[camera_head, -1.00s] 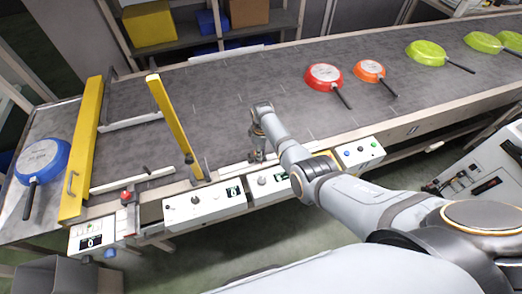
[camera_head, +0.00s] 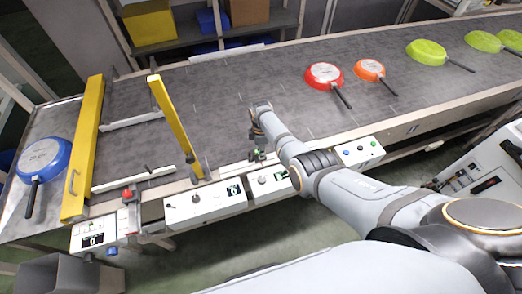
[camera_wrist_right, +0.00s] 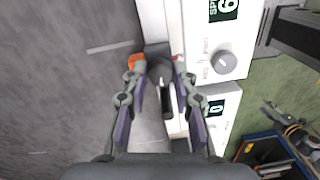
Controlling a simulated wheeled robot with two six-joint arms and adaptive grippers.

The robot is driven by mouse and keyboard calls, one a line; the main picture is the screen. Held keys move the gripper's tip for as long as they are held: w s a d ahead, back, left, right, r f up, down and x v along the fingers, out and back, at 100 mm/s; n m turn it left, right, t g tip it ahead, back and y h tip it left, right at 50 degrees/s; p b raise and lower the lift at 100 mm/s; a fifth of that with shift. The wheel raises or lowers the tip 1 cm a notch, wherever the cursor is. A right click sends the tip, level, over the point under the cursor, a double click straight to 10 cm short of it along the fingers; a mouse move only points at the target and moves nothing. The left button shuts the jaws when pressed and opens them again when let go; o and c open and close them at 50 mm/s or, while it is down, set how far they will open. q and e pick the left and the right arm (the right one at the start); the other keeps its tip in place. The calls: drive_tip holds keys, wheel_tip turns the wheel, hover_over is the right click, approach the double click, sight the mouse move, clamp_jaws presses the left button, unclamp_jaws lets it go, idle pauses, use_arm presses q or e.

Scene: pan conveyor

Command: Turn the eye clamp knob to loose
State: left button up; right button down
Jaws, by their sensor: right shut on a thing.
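My right gripper (camera_head: 257,152) reaches down at the near edge of the conveyor, behind the control boxes. In the right wrist view its fingers (camera_wrist_right: 160,72) are closed around a small dark knob (camera_wrist_right: 160,75), which appears to be the eye clamp knob. The fingers hide much of it, and no loose or tight marking can be read. A dark bracket (camera_wrist_right: 156,50) shows just beyond the fingertips, with small orange and red parts beside it. My left gripper is not in view.
White control boxes (camera_head: 205,207) with knobs and displays line the near edge; a grey knob (camera_wrist_right: 223,64) lies right of my fingers. Yellow gates (camera_head: 83,150) cross the left end. Red (camera_head: 324,75), orange, green and blue pans lie on the conveyor (camera_head: 225,100), whose middle is clear.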

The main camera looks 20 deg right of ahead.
drive_tip(key=c, duration=1.3)
unclamp_jaws()
drive_tip(key=shift+c, duration=0.2)
wheel_tip(320, 180, up, 12)
drive_tip(key=shift+w, duration=0.3)
